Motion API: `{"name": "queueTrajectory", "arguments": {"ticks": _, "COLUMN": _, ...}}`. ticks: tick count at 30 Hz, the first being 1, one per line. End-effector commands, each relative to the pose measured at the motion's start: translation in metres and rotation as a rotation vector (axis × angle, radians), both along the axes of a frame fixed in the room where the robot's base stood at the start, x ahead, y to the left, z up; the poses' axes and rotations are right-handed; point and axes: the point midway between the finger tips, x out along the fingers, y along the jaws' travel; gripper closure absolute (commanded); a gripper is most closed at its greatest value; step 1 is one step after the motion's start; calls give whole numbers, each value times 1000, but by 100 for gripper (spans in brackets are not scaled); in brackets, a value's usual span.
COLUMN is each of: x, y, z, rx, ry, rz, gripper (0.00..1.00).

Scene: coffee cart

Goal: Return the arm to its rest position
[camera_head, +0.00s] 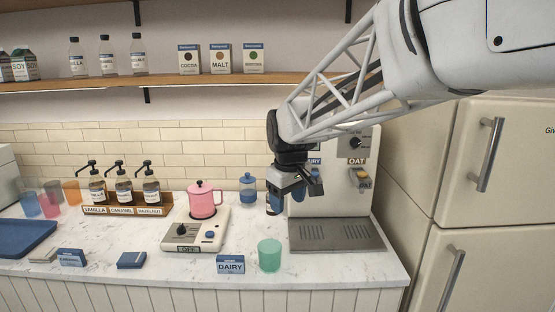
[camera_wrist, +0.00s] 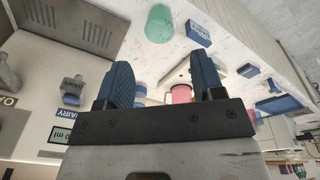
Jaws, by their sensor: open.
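My gripper (camera_head: 296,188) hangs in front of the left side of the milk dispenser (camera_head: 360,143), above the counter, with its fingers apart. In the wrist view my gripper (camera_wrist: 165,85) shows two blue fingers spread wide with nothing held between them. My arm reaches in from the upper right and covers part of the dispenser. Part of the dispenser's label is hidden behind the gripper.
A green cup (camera_head: 269,255) stands on the counter (camera_head: 330,270) before the drip tray (camera_head: 335,235). A pink kettle (camera_head: 203,202) sits on a burner (camera_head: 195,232) marked OFF. A shelf (camera_head: 160,81) runs above; a fridge (camera_head: 480,190) stands right.

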Motion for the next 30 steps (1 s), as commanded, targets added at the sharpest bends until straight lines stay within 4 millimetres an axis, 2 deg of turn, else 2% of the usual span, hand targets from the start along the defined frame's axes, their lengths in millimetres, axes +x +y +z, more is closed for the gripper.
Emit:
{"name": "queueTrajectory", "arguments": {"ticks": 1, "x": -13, "y": -12, "z": 2, "rx": 3, "ry": -5, "rz": -29, "gripper": 38}}
{"name": "queueTrajectory", "arguments": {"ticks": 6, "x": -54, "y": -43, "z": 3, "rx": 16, "ry": -18, "rz": -133, "gripper": 38}}
{"name": "queueTrajectory", "arguments": {"ticks": 15, "x": -130, "y": -91, "z": -6, "rx": 37, "ry": -42, "rz": -315, "gripper": 38}}
{"name": "queueTrajectory", "arguments": {"ticks": 20, "x": -170, "y": -112, "z": -15, "rx": 50, "ry": -55, "rz": -413, "gripper": 38}}
{"name": "queueTrajectory", "arguments": {"ticks": 30, "x": -255, "y": -147, "z": -45, "rx": 77, "ry": -82, "rz": -615, "gripper": 38}}
